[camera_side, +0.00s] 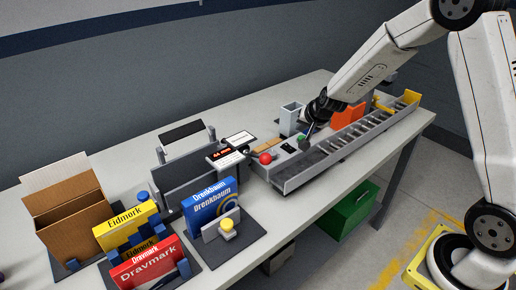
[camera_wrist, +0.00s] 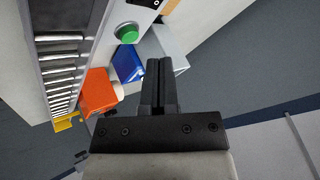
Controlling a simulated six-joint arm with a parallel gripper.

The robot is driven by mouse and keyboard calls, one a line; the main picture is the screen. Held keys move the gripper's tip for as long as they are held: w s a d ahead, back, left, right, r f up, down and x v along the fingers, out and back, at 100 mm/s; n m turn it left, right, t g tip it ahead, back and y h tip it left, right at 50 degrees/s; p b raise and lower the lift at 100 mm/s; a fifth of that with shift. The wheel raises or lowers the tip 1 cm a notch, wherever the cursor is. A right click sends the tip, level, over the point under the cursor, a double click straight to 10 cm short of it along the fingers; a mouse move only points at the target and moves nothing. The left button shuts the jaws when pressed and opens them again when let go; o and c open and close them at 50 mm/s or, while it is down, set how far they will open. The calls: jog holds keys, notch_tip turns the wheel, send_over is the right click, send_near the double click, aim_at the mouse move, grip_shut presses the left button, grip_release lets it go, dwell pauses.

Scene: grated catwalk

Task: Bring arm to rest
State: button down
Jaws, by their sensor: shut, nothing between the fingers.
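My gripper (camera_side: 309,129) hangs over the back side of the roller conveyor, close to the green button (camera_side: 301,138). In the wrist view my gripper (camera_wrist: 159,66) has its two dark fingers together with nothing between them. The green button also shows in the wrist view (camera_wrist: 127,33), up and left of the fingertips. My white arm comes in from the right in the side view. The side view is too small to tell whether the fingers touch anything.
The roller conveyor (camera_side: 360,138) runs along the table's right part, with an orange item (camera_side: 346,116) behind it. A red knob (camera_side: 266,158) is left of my gripper. Yellow, red and blue boxes (camera_side: 209,205) and an open cardboard box (camera_side: 73,225) stand at left.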

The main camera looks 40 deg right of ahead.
jog(key=s+a+n+g, duration=0.1)
jog(key=s+a+n, duration=0.2)
jog(key=s, duration=0.4)
jog(key=s+a+n+g+y, duration=0.1)
jog(key=s+a+n+g, duration=0.1)
jog(key=s, duration=0.6)
jog(key=s+a+n+g, duration=0.2)
jog(key=s+a+n, duration=0.3)
jog(key=s+a, duration=0.1)
jog(key=shift+s+r+y, duration=0.25)
jog(key=shift+s+y, duration=0.15)
jog(key=shift+s, duration=0.25)
